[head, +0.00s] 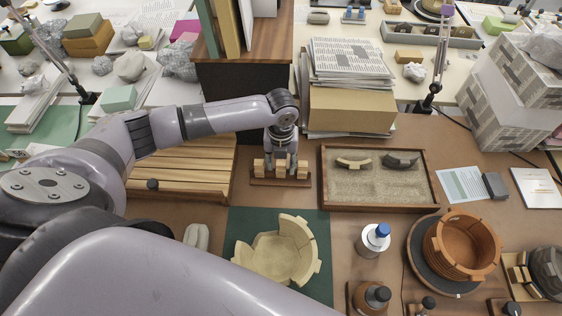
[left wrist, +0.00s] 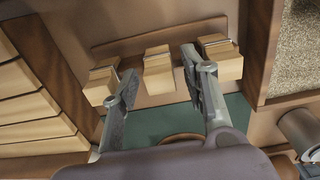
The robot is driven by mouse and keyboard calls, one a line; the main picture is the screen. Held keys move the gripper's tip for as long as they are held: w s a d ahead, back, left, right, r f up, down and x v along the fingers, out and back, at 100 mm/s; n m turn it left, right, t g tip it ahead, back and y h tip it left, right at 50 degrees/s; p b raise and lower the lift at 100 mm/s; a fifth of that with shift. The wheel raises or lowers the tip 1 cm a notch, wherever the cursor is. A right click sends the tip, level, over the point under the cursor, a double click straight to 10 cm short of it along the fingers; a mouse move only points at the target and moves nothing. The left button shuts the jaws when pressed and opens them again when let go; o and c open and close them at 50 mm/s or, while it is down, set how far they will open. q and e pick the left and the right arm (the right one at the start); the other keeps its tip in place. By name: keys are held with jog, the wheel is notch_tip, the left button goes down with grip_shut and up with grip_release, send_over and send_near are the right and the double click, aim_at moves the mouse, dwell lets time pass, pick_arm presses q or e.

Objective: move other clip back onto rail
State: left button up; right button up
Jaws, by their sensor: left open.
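A dark brown wooden rail (head: 266,182) lies between the slatted board and the sand tray. Several pale wooden clips are in view; three sit in a row on the rail: a left one (left wrist: 102,85), a middle one (left wrist: 158,68) and a right one (left wrist: 222,58). My left gripper (head: 281,165) points down over the rail and is open. In the left wrist view its fingers (left wrist: 160,66) stand on either side of the middle clip, in the gaps between clips. I cannot tell whether they touch it. My right gripper is not in view.
A sand tray (head: 427,200) with two sherds is right of the rail, and a slatted wooden board (head: 190,180) is left. A partly built pale bowl (head: 277,252) sits on a green mat in front. Bottles, an orange pot (head: 462,245) and more pale clips (head: 518,273) stand at right.

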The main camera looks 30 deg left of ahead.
pick_arm(q)
jog(key=shift+o, duration=0.2)
notch_tip(320, 180, up, 12)
dwell(0.6)
dwell(0.3)
